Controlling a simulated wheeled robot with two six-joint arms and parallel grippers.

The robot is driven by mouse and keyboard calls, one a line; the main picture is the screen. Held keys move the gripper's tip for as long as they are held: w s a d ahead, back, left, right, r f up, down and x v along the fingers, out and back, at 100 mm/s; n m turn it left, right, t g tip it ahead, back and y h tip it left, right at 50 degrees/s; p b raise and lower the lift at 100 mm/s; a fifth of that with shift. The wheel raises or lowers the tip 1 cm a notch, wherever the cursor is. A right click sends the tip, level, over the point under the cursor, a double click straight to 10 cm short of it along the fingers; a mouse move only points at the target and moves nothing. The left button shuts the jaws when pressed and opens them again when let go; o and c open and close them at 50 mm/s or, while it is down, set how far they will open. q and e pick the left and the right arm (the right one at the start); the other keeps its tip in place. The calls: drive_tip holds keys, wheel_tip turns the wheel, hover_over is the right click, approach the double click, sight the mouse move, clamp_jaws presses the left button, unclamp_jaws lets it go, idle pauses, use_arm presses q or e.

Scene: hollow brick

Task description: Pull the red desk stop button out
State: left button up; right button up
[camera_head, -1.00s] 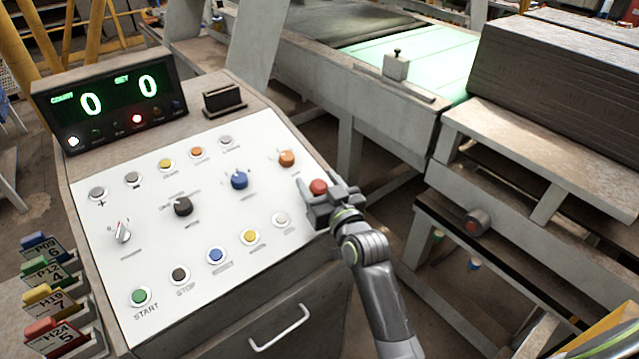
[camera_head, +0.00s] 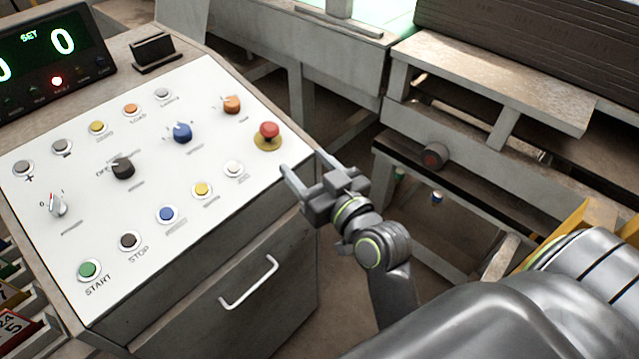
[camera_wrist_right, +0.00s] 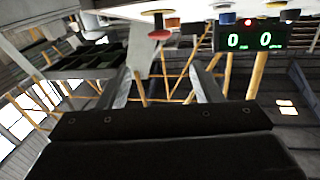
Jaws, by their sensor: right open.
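The red stop button (camera_head: 269,130) is a mushroom head on a yellow round base at the right edge of the white panel (camera_head: 110,220). Its red head also shows in the right wrist view (camera_wrist_right: 159,34), above the gap between the fingers. My right gripper (camera_head: 302,164) is open and empty, to the lower right of the button and apart from it. Its fingers point up-left toward the panel edge. In the wrist view the gripper (camera_wrist_right: 162,70) has nothing between its fingers. My left gripper is not in view.
An orange knob (camera_head: 231,104), a blue knob (camera_head: 182,133) and a white button (camera_head: 233,169) are near the red button. A drawer handle (camera_head: 250,283) is below the panel.

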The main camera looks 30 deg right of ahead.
drive_tip(key=s, duration=0.3)
drive_tip(key=shift+s+d+b, duration=0.15)
drive_tip(key=shift+d+b, duration=0.1)
drive_tip(key=shift+b, duration=0.15)
drive_tip(key=w+f+g+h, duration=0.1)
drive_tip(key=w+f+g, duration=0.1)
drive_tip(key=f, duration=0.9)
drive_tip(key=w+f+g, duration=0.1)
drive_tip(key=f+g, duration=0.1)
drive_tip(key=f, duration=0.8)
drive_tip(key=s+d+f+m+g+h, duration=0.1)
drive_tip(key=s+f+g, duration=0.15)
drive_tip(key=f, duration=0.65)
drive_tip(key=s+d+f+g, duration=0.2)
drive_tip(key=s+f, duration=0.1)
drive_tip(key=f, duration=0.7)
drive_tip(key=s+d+f+g, duration=0.3)
drive_tip(key=s+f+g, duration=0.1)
drive_tip(key=s+f, duration=1.05)
drive_tip(key=s+d+f+g, duration=0.2)
drive_tip(key=s+f, duration=0.2)
drive_tip(key=s, duration=0.4)
drive_tip(key=s+d+f+g+h, duration=0.1)
drive_tip(key=s+d+f+g, duration=0.1)
drive_tip(key=s, duration=0.7)
drive_tip(key=shift+s+d+f+h, duration=0.25)
drive_tip(key=shift+d+f+h, duration=0.05)
drive_tip(key=shift+f, duration=0.6)
